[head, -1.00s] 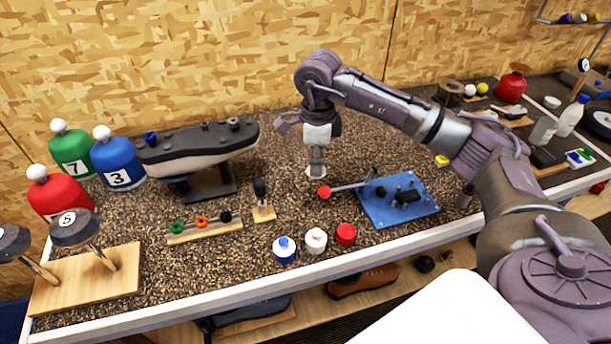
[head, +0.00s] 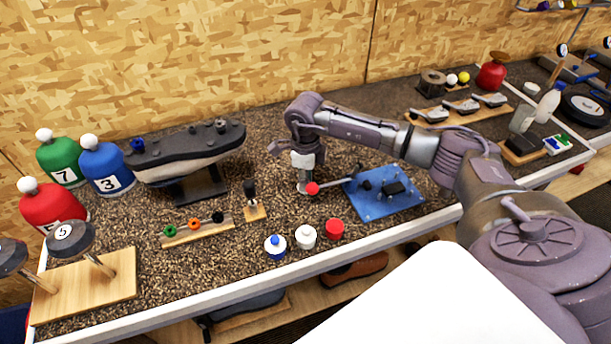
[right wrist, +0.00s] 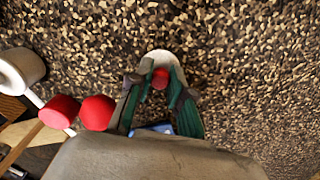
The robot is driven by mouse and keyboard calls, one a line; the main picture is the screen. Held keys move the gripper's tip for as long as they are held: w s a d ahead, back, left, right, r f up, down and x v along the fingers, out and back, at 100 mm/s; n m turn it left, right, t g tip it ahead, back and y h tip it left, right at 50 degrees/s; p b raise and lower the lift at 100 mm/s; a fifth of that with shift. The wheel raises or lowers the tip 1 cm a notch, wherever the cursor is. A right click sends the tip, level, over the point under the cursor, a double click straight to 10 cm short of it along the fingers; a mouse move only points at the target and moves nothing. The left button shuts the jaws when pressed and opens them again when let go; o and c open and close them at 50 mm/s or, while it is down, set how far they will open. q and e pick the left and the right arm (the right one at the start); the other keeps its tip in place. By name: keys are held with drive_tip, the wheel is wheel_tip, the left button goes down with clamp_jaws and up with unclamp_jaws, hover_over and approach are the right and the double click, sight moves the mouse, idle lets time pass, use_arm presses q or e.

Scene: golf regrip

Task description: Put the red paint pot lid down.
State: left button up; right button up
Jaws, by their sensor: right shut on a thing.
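The red paint pot lid is a pale disc with a red knob in the right wrist view (right wrist: 160,58). My right gripper (right wrist: 160,80) is shut on its knob. In the head view, my right gripper (head: 304,184) points down and is low over the speckled tabletop, left of the blue fixture. The lid is mostly hidden there by the gripper and the fixture's red lever knob (head: 312,188). I cannot tell whether the lid touches the surface. The red pot (head: 335,229) stands near the front edge. My left gripper is not in view.
A white pot (head: 306,237) and a blue-knobbed pot (head: 275,246) stand left of the red pot. The blue fixture (head: 373,208) lies close to the right. A small stand (head: 254,211) and a model boat (head: 190,155) are to the left. Bare tabletop lies behind the gripper.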

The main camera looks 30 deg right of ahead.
drive_tip(key=shift+f, duration=0.15)
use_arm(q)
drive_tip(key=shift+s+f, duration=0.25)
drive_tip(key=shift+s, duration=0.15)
use_arm(e)
drive_tip(key=o, duration=0.7)
drive_tip(key=shift+o, duration=0.2)
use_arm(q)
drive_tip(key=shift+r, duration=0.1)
use_arm(e)
drive_tip(key=shift+r, duration=0.35)
use_arm(q)
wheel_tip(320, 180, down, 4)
drive_tip(key=b, duration=0.4)
use_arm(e)
wheel_tip(320, 180, up, 12)
drive_tip(key=shift+f, duration=0.15)
